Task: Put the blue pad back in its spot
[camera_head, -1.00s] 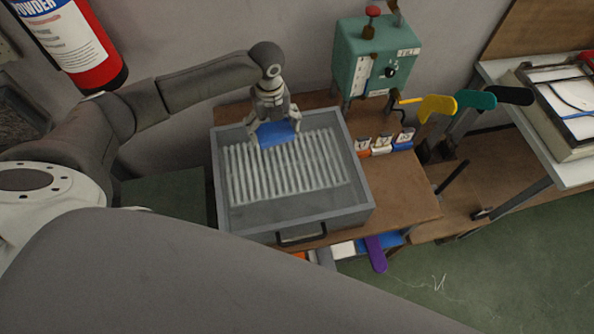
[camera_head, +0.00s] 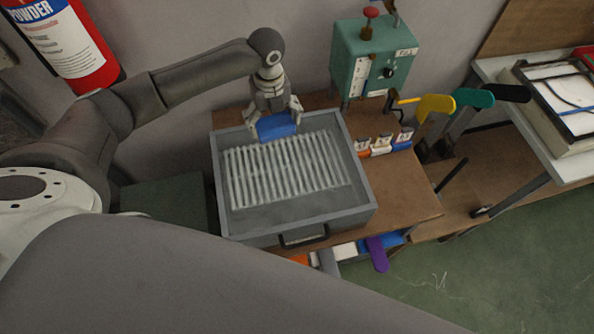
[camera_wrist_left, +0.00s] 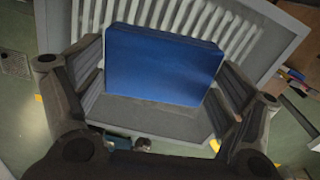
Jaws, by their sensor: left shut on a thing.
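The blue pad (camera_head: 277,126) is between the fingers of my left gripper (camera_head: 275,116), over the back edge of the grey tray (camera_head: 295,215). In the left wrist view the pad (camera_wrist_left: 163,65) shows as a blue block between the two fingers of the gripper (camera_wrist_left: 160,95). The gripper is shut on it. The tray holds a row of pale ribs (camera_head: 285,170) in front of the pad. I cannot tell whether the pad touches the tray. My right gripper is not in view.
A green box with a red knob (camera_head: 373,58) stands behind the tray at the right. Small numbered cards (camera_head: 381,145) sit beside the tray. Yellow (camera_head: 436,104), teal (camera_head: 474,97) and black (camera_head: 512,93) paddles stick out further right. A purple paddle (camera_head: 377,254) hangs below the front edge.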

